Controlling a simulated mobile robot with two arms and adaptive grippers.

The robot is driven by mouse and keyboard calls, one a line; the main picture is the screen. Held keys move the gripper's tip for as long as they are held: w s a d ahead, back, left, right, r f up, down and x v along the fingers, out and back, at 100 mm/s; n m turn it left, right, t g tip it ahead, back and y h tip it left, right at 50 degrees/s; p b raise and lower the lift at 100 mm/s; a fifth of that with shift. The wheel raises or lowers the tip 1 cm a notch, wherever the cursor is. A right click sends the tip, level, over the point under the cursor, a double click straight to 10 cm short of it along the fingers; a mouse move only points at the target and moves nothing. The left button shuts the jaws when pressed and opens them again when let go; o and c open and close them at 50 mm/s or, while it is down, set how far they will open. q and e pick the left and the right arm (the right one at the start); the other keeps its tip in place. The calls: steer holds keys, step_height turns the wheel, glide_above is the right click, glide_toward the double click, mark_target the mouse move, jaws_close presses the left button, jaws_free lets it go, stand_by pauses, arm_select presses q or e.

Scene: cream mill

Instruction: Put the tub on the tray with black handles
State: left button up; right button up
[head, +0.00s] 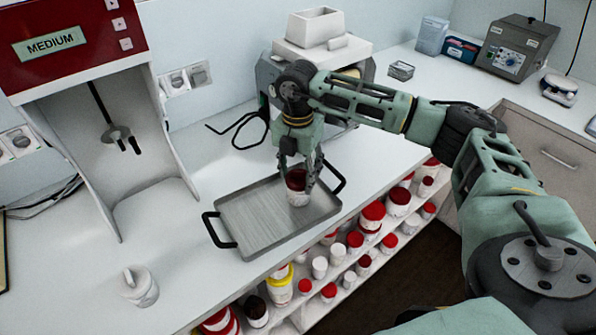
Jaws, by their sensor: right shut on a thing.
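A grey metal tray with black handles (255,218) lies on the white counter in the middle of the head view. A small white tub with a dark red top (298,198) is over the tray's right part. My right gripper (300,178) points down and is shut on the tub, with a finger on each side. I cannot tell whether the tub's base touches the tray or hangs just above it. The rest of the tray is empty. My left gripper is not in view.
A red and white mixing machine (75,45) stands at the left. A white mortar with a pestle (140,287) is on the counter's front left. Shelves below the counter hold several red-lidded tubs (372,215). Grey machines (512,48) stand at the back.

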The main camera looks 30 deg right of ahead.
steer(key=o, duration=0.8)
steer(key=shift+o, duration=0.2)
steer(key=o, duration=0.5)
steer(key=shift+r+p, duration=1.7)
steer(key=shift+r, duration=0.85)
